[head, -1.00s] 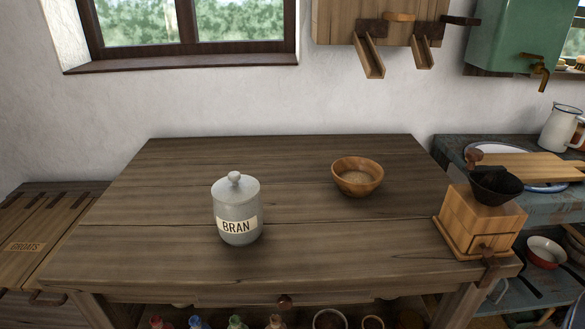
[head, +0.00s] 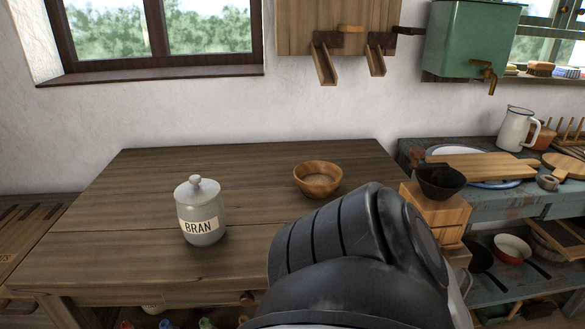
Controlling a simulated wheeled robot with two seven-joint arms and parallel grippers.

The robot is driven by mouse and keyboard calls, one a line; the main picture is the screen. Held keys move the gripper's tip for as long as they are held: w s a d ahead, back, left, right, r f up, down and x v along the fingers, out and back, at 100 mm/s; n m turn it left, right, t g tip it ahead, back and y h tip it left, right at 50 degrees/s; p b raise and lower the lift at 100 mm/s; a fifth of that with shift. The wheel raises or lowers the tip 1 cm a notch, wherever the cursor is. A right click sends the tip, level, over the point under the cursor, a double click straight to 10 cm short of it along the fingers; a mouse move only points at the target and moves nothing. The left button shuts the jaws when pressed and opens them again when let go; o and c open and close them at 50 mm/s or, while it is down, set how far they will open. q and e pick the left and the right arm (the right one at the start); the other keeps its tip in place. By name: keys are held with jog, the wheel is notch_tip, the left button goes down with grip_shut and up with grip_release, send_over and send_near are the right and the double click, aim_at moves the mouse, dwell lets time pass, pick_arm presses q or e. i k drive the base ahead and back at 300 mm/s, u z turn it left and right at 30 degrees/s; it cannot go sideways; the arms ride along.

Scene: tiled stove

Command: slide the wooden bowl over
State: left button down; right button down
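The wooden bowl (head: 317,186) stands upright on the dark wooden table (head: 130,225), right of the middle and toward the back. Something pale and grainy lies inside it. The fingers of neither gripper show.
A grey lidded jar (head: 201,212) marked BRAN stands left of the bowl. A wooden grinder (head: 437,207) with a black hopper sits at the table's right edge, partly hidden by my arm. Table space between jar and bowl is clear.

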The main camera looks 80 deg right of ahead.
aim_at(316, 179)
jog(key=k, duration=0.75)
jog(key=z, duration=0.8)
